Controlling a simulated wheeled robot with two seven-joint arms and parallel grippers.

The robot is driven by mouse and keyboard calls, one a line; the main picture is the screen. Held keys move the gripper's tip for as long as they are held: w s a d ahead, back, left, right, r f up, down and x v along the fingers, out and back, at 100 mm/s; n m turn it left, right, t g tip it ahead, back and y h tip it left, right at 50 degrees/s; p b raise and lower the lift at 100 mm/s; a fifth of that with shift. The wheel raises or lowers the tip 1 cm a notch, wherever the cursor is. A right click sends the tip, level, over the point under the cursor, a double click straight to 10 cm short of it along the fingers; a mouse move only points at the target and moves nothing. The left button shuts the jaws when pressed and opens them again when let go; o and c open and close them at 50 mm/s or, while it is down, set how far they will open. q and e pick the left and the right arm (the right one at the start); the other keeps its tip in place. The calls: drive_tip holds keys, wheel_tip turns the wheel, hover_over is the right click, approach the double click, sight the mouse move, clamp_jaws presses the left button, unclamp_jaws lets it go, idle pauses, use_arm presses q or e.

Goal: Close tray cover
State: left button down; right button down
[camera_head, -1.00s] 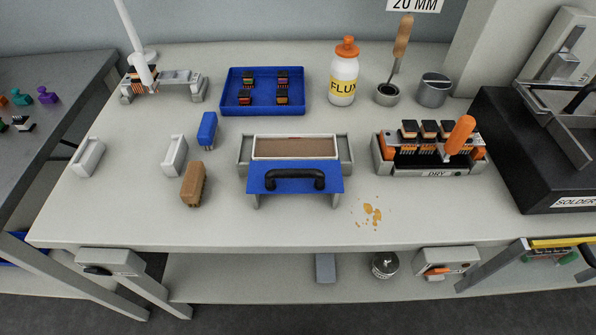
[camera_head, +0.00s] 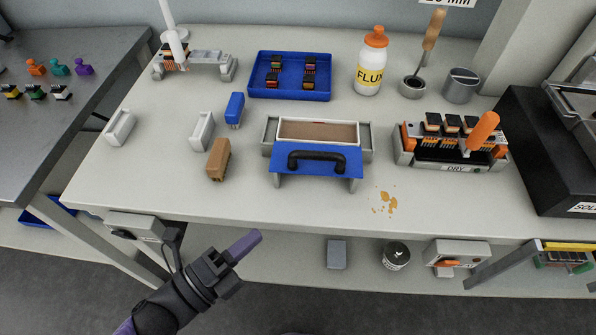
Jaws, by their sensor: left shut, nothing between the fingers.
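The tray (camera_head: 318,131) stands in the middle of the bench, a white-rimmed box with a brown inside between grey side rails. Its blue cover (camera_head: 347,172) with a black handle (camera_head: 317,160) lies in front of the box, and the brown inside shows uncovered. My left gripper (camera_head: 247,243) is at the lower left, in front of the bench's front edge. It is shut and empty, apart from the cover. My right gripper is not in view.
A brown block (camera_head: 218,160), a blue block (camera_head: 234,109) and white holders (camera_head: 202,131) stand left of the tray. A blue bin (camera_head: 290,93), a flux bottle (camera_head: 371,62) and a rack marked DRY (camera_head: 455,158) surround it. Orange crumbs (camera_head: 386,203) lie at front right.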

use_arm(q)
wheel_tip(320, 180, up, 3)
drive_tip(key=d+m+h, duration=0.1)
drive_tip(key=d+m, duration=0.1)
approach(329, 161)
drive_tip(key=d, duration=0.3)
drive_tip(key=shift+w+d, duration=0.15)
drive_tip(key=shift+w, duration=0.05)
drive_tip(key=w, duration=0.3)
drive_tip(key=shift+w+d+r+b, duration=0.15)
drive_tip(key=shift+w+r+b, duration=0.15)
drive_tip(key=shift+b, duration=0.1)
drive_tip(key=shift+w, duration=0.2)
drive_tip(key=shift+w+r, duration=0.1)
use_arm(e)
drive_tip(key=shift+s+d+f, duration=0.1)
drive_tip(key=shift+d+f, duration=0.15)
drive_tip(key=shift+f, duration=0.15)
